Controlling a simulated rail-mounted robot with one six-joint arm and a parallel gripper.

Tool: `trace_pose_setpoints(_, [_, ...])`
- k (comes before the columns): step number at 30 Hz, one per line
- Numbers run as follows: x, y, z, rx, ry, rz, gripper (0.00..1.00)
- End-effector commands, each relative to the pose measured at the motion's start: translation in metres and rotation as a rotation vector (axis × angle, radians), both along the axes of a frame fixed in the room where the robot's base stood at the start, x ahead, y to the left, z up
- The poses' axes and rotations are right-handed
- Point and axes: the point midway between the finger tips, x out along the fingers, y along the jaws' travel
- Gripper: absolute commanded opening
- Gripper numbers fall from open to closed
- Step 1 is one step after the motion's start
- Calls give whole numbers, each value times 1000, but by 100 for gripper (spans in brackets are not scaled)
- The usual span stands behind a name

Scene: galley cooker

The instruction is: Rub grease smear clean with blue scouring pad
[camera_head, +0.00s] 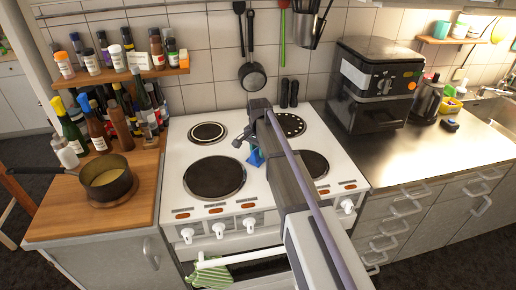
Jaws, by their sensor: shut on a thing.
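My gripper (253,146) is over the middle of the white cooker top (232,127), between the burners, partly hidden by my arm. It is shut on a small blue thing, which looks like the blue scouring pad (256,159). The pad is at or just above the white surface; I cannot tell whether it touches. I cannot make out the grease smear; it may be hidden behind my arm or the pad.
Black hotplates, such as the front left one (214,178), surround the gripper. A saucepan (106,178) stands on the left wooden counter, near several bottles. An air fryer (374,84) stands right of the cooker. The steel counter (430,152) is mostly clear.

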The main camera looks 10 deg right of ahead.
Motion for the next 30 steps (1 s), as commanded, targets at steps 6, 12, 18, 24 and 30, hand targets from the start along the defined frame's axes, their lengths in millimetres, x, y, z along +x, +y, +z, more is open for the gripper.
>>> trace_pose_setpoints(6, [-9, 0, 0, 0, 1, 0, 9])
trace_pose_setpoints(12, [2, 0, 1, 0, 1, 0, 9])
trace_pose_setpoints(18, [4, 0, 1, 0, 1, 0, 9])
trace_pose_setpoints(24, [1, -3, 1, 0, 1, -1, 9])
trace_pose_setpoints(30, [-12, -16, 1, 0, 1, -1, 9])
